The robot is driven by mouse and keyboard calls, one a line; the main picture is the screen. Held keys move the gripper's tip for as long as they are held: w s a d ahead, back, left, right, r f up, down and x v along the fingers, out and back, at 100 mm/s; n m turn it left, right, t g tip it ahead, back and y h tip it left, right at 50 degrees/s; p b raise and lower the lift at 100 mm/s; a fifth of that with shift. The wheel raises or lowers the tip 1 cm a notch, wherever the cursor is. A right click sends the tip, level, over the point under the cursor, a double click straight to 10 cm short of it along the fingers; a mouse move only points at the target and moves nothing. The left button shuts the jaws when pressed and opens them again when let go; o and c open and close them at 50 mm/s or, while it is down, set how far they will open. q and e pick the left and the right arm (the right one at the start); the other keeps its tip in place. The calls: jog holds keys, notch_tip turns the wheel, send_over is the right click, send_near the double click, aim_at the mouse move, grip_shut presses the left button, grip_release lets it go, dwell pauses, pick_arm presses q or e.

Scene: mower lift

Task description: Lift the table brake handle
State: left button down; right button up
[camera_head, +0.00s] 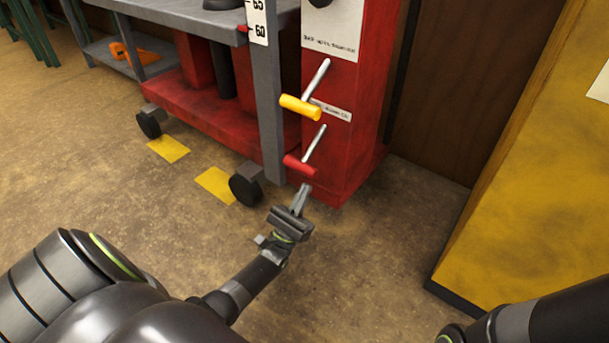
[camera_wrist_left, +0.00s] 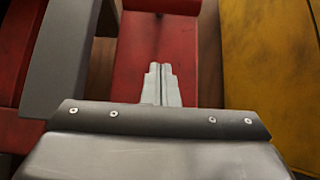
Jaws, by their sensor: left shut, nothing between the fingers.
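The red machine (camera_head: 345,150) carries two T-shaped handles on its front. The upper handle (camera_head: 301,107) has a yellow grip on a silver rod. The lower handle (camera_head: 300,166) has a red grip on a silver rod that slants up to the right. My left gripper (camera_head: 303,188) is shut and empty, its tips just below the red grip in the head view; I cannot tell whether they touch. In the left wrist view the closed fingers (camera_wrist_left: 160,75) point at the red machine body (camera_wrist_left: 150,25), and no handle is clearly visible there. My right gripper is out of view.
A grey upright post (camera_head: 268,110) stands left of the handles, with a black caster wheel (camera_head: 246,188) at its foot. A yellow cabinet (camera_head: 530,170) stands on the right. Yellow floor marks (camera_head: 215,184) lie at left. The floor between is clear.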

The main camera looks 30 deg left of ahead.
aim_at(313, 147)
pick_arm(q)
notch_tip(313, 147, up, 6)
jog(key=b, duration=0.2)
jog(key=shift+w+r, duration=0.15)
jog(key=shift+w, duration=0.1)
dwell(0.6)
